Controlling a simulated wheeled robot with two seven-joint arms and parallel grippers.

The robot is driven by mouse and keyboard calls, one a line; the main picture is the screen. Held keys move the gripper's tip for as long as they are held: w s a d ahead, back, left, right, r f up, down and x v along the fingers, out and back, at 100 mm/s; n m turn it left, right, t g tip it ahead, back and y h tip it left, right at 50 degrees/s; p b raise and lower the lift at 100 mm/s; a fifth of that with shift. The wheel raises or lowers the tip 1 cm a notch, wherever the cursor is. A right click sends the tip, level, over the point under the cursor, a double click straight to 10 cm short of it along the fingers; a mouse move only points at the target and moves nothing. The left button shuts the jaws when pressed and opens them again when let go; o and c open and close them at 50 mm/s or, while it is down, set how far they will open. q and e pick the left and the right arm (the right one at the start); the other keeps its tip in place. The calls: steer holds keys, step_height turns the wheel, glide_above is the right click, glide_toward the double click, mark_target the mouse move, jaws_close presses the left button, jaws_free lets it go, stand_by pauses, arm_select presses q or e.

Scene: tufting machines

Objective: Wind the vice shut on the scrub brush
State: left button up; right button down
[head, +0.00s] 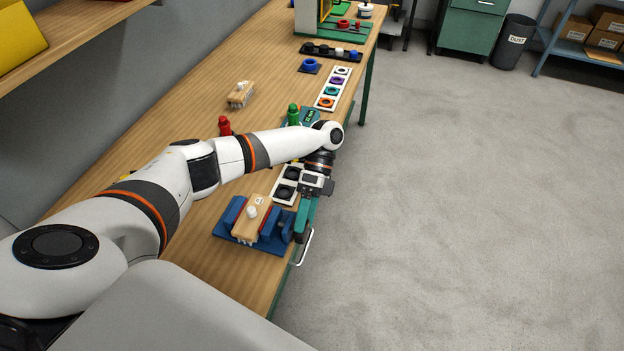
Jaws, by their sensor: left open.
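The blue vice (223,231) stands at the near right edge of the bench. A scrub brush (243,229) with a wooden back, a pale knob and light bristles sits upright between its blue jaws. A small gap at the jaws cannot be judged from here. A bent grey bar (306,246) shows beside the vice, past the bench edge; I cannot tell what it is fixed to. My left gripper (304,214) is open, pointing down just right of the vice, near its screw end. Its fingertips are small and partly hidden, so contact is unclear. My right gripper is not in view.
The wooden bench (195,110) runs away from me. Another brush (240,95), a red figure-like piece (225,125), a green one (294,115) and a tray of coloured rings (333,89) stand farther along. Open grey floor (460,200) lies to the right.

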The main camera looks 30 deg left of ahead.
arm_select(q)
steer(key=v, duration=0.9)
steer(key=shift+w+r, duration=0.1)
stand_by(0.3)
